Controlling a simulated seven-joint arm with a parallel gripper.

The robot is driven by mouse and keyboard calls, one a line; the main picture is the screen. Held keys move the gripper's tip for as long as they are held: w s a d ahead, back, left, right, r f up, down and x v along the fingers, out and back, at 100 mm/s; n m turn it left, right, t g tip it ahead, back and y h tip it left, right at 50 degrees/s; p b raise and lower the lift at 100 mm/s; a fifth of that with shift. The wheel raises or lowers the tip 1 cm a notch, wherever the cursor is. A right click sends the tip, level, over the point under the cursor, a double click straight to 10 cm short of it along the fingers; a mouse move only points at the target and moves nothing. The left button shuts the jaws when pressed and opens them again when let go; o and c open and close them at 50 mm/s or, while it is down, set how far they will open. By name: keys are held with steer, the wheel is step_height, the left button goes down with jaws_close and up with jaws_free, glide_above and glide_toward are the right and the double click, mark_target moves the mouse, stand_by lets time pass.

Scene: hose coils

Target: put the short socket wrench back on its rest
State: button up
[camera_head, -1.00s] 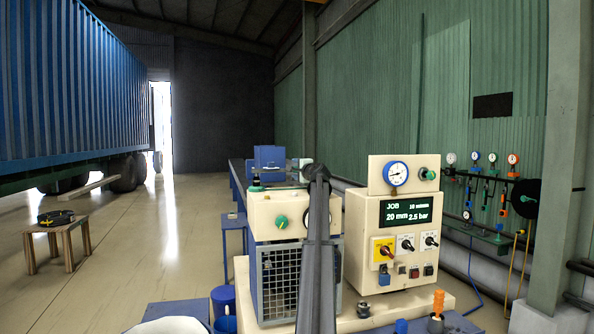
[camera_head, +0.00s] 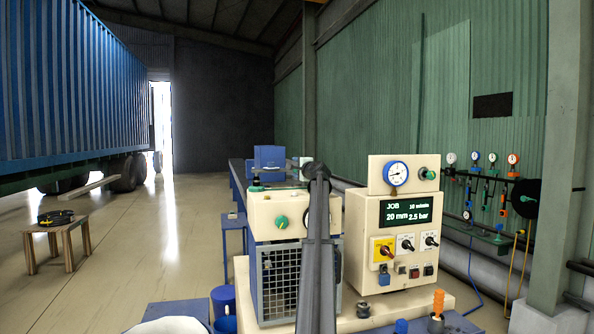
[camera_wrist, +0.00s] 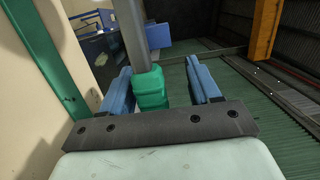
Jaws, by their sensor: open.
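In the wrist view, a grey shaft with a green grip (camera_wrist: 151,88), which looks like the socket wrench, stands between the two blue fingers of my gripper (camera_wrist: 158,68). The fingers are apart, with a visible gap on each side of the green grip. The lower end of the grip is hidden by the gripper's dark crossbar. In the head view my own arm stands in front of the machine, and I cannot make out the gripper or the wrench. I cannot identify the wrench's rest in either view.
A cream machine with a wire-mesh guard (camera_head: 279,280) and a control box (camera_head: 388,245) stand close around the arm. An orange-handled item (camera_head: 438,302) and blue container (camera_head: 224,300) are at the front. In the wrist view a green bar (camera_wrist: 50,65) runs at left.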

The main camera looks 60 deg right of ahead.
steer(key=shift+r, duration=0.65)
steer(key=shift+r, duration=0.5)
steer(key=shift+f, duration=0.9)
steer(key=shift+f, duration=0.35)
steer(key=shift+f, duration=0.1)
steer(key=shift+r, duration=0.8)
steer(key=shift+d+r, duration=0.1)
steer(key=shift+r, duration=0.4)
steer(key=shift+s+f, duration=0.1)
steer(key=shift+f, duration=0.35)
stand_by(2.2)
